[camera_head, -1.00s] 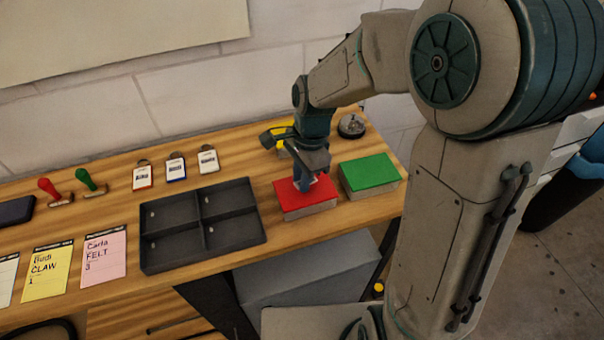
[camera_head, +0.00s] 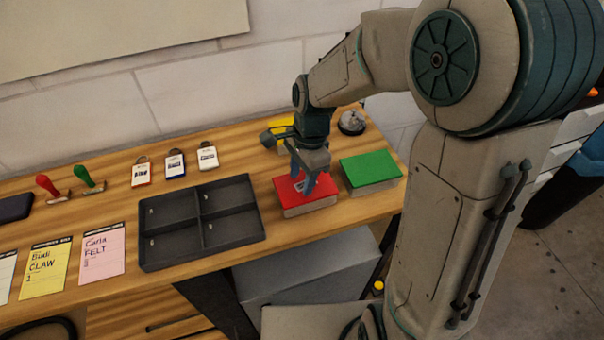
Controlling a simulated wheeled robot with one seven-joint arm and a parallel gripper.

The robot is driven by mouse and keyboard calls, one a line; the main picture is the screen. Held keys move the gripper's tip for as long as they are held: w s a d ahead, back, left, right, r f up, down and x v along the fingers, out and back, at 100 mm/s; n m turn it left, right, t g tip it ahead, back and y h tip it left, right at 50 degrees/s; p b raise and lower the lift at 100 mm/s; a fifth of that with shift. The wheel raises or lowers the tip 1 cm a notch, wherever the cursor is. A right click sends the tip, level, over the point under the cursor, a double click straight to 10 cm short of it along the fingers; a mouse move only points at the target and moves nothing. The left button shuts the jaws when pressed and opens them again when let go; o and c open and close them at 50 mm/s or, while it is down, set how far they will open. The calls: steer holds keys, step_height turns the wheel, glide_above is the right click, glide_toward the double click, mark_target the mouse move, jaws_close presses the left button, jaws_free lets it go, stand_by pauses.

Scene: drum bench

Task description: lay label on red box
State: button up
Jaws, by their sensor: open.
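The red box (camera_head: 318,200) has a red top and pale sides and sits near the front edge of the bench, left of the green box (camera_head: 369,172). A small pale label (camera_head: 300,186) shows on the red top, between my fingers; it appears to lie flat there. My gripper (camera_head: 304,185) is open, pointing down just above the red box, with blue fingers either side of the label. The fingers partly hide the label, so its full outline cannot be told.
A dark four-compartment tray (camera_head: 202,222) lies to the left. Several tags (camera_head: 174,165), two stamps (camera_head: 90,180) and paper cards (camera_head: 103,252) lie farther left. A bell (camera_head: 352,122) stands at the back right.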

steer(key=shift+r, duration=0.1)
step_height(320, 180, up, 18)
steer(key=w+d+p, duration=0.1)
steer(key=p, duration=0.3)
steer(key=shift+d+r, duration=0.25)
steer(key=shift+d, duration=0.1)
steer(key=shift+w, duration=0.1)
stand_by(1.0)
steer(key=s+d+f+n+t, duration=0.1)
steer(key=s+d+n+t, duration=0.1)
steer(key=s+d+n, duration=0.3)
steer(key=s+d+f+n+t+h, duration=0.1)
steer(key=s+d+f+n+t, duration=0.1)
steer(key=s+d+n, duration=0.4)
steer(key=shift+s+f+n+t, duration=0.3)
steer(key=shift+s+n, duration=0.6)
steer(key=shift+s, duration=0.35)
steer(key=shift+r, duration=0.1)
